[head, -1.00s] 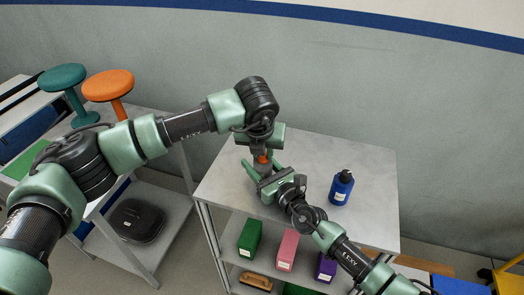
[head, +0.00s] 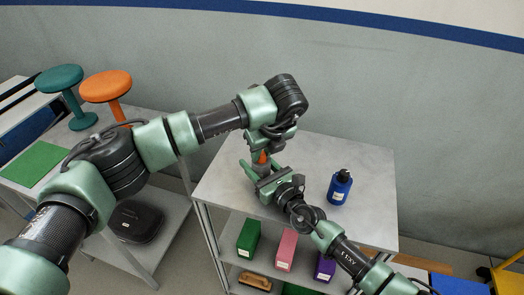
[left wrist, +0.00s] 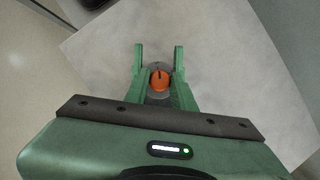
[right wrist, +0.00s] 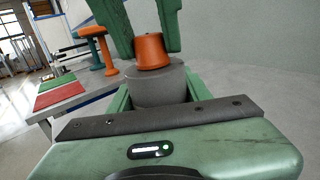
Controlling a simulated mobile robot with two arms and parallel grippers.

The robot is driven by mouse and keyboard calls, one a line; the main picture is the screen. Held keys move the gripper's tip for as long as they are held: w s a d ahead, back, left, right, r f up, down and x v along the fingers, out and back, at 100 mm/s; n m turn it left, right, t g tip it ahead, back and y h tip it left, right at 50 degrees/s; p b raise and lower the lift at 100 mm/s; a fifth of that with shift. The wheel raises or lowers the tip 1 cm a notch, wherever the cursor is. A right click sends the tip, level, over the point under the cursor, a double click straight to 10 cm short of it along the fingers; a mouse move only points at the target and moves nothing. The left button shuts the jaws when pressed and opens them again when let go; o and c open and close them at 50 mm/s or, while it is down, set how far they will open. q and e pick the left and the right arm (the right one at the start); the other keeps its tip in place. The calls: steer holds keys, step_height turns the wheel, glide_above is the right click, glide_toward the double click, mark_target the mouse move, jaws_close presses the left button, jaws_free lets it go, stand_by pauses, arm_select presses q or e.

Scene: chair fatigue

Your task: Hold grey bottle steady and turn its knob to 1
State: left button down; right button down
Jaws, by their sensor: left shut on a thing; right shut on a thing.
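The grey bottle (right wrist: 155,87) stands upright on the table, with an orange knob (right wrist: 152,51) on top. My right gripper (right wrist: 157,92) is shut on the bottle's body from the side. My left gripper (left wrist: 159,82) comes down from above and is shut on the knob, one finger on each side. In the left wrist view the knob's top shows a dark pointer line toward the picture's top; I cannot read any numbers on the dial. In the head view the orange knob (head: 263,157) shows between my grippers; most of the bottle is hidden.
A blue bottle with a black cap (head: 340,187) stands on the grey table (head: 355,160), to the right of my right gripper. Green (head: 249,237), pink (head: 286,250) and purple boxes (head: 325,266) sit on the shelf below. Stools (head: 106,87) stand on the left table.

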stand_by(0.4)
arm_select(q)
steer(key=c, duration=1.2)
jaws_free()
steer(key=v, duration=1.2)
arm_select(e)
steer(key=c, duration=0.6)
jaws_free()
steer(key=shift+s, duration=0.1)
